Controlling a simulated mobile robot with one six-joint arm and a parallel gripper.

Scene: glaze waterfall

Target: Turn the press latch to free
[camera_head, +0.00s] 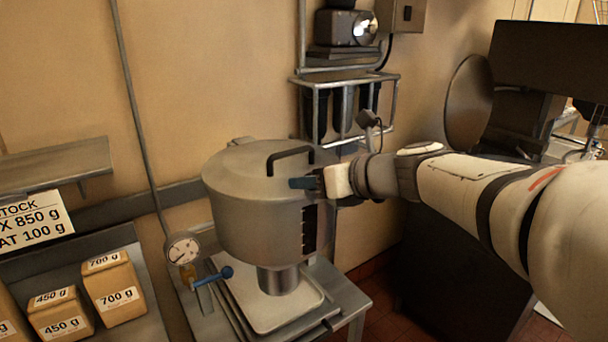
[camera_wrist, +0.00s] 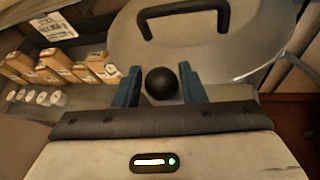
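A large grey metal vessel (camera_head: 255,215) with a round lid stands on a metal stand; I take it to be the press. Its lid carries a black bar handle (camera_head: 290,153), also in the wrist view (camera_wrist: 183,8). A black ball knob (camera_wrist: 161,83) is at the lid's edge in the wrist view, perhaps the latch's knob; the latch itself is not clearly seen. My gripper (camera_head: 303,183) is at the vessel's upper right side. Its blue fingers (camera_wrist: 158,85) are open, one on each side of the knob, with gaps showing. The knob is hidden in the head view.
A gauge (camera_head: 183,248) and a blue-handled valve (camera_head: 215,275) are at the vessel's lower left. A pale tray (camera_head: 312,303) lies under its outlet. Labelled tan blocks (camera_head: 113,290) sit on the left shelf. A wall rack (camera_head: 345,95) stands behind. A dark cabinet (camera_head: 455,270) is at right.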

